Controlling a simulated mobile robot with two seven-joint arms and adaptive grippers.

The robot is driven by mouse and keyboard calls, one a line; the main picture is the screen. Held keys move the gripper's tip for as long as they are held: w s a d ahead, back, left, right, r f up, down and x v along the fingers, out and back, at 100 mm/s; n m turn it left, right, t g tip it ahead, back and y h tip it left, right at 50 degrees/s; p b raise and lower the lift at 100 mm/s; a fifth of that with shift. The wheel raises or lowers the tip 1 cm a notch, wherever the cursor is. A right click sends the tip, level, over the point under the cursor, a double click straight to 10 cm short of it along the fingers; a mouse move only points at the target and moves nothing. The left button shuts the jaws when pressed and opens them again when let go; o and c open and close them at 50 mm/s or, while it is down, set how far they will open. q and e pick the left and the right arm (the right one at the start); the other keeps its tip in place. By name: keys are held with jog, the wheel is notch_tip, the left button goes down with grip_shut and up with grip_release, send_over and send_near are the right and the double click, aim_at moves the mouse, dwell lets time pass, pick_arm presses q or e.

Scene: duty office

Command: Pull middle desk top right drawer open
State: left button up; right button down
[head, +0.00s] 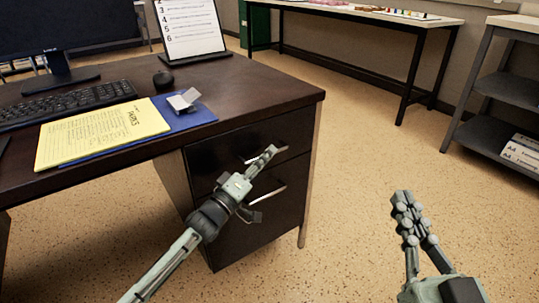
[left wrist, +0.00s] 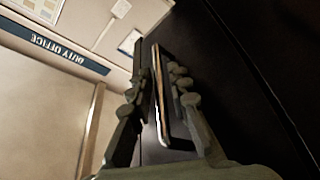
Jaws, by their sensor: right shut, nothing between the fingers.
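The dark desk's top right drawer (head: 285,133) is flush with the desk front, with a silver bar handle (head: 279,151). My left gripper (head: 268,153) is at this handle, hiding part of it in the head view. In the left wrist view, the handle (left wrist: 161,95) runs between the two fingers of my left gripper (left wrist: 158,88). The fingers are apart, one on each side of the bar, and I see no firm grip on it. My right gripper (head: 405,200) is shut and empty, over the floor right of the desk.
A lower drawer (head: 265,225) with its own silver handle (head: 268,196) sits below. On the desktop are a keyboard (head: 70,103), a mouse (head: 163,79), a yellow pad (head: 100,132) and a blue clipboard (head: 195,119). A grey shelf (head: 497,138) stands at right; open floor lies between.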

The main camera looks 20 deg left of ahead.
pick_arm(q)
jog(key=shift+w+d+r, duration=0.15)
jog(key=shift+w+d, duration=0.1)
jog(key=shift+w, duration=0.4)
grip_shut()
